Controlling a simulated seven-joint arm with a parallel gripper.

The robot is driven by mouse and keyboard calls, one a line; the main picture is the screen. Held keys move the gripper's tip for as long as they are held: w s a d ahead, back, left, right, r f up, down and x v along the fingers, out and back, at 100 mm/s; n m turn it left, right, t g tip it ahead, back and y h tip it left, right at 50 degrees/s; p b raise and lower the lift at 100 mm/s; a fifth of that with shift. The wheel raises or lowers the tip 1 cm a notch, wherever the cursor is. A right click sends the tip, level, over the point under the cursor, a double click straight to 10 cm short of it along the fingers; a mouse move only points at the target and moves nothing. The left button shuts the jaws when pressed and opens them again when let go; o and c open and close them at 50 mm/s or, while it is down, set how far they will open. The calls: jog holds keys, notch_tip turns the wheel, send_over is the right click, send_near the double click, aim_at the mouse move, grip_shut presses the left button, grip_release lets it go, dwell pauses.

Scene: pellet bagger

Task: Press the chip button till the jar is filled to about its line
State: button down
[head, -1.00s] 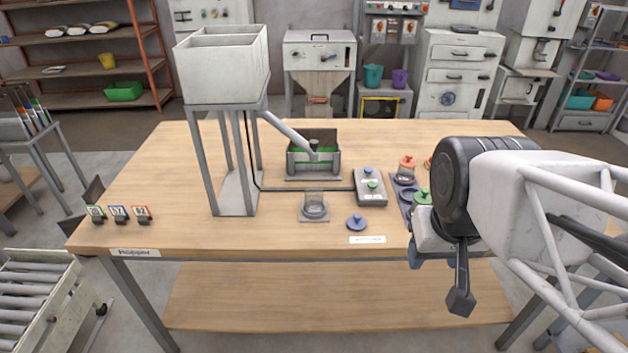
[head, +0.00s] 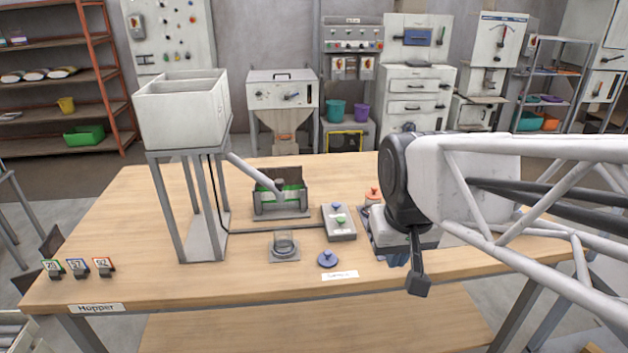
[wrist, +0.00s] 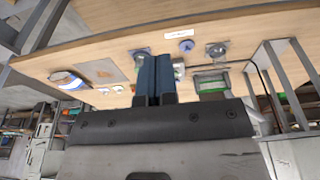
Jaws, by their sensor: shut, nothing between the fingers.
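A clear jar (head: 285,245) stands on a small grey pad on the bench. It looks empty; its line is too small to make out. Right of it is a grey button box (head: 339,230) with a blue button (head: 336,206) and a green button (head: 341,220); I cannot read which is for chips. The jar also shows there (wrist: 216,49).
An orange-lidded jar (head: 373,195) is behind my gripper.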

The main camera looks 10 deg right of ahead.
jog(key=w+r, duration=0.2)
jog(key=w, duration=1)
jog(key=g, duration=0.3)
send_over(336, 204)
jog(key=a, duration=0.1)
notch_tip(336, 204, down, 10)
jog(key=shift+w+f, duration=0.4)
jog(key=f, duration=1.4)
jog(key=shift+s+d, duration=0.3)
jog(key=shift+d, duration=0.1)
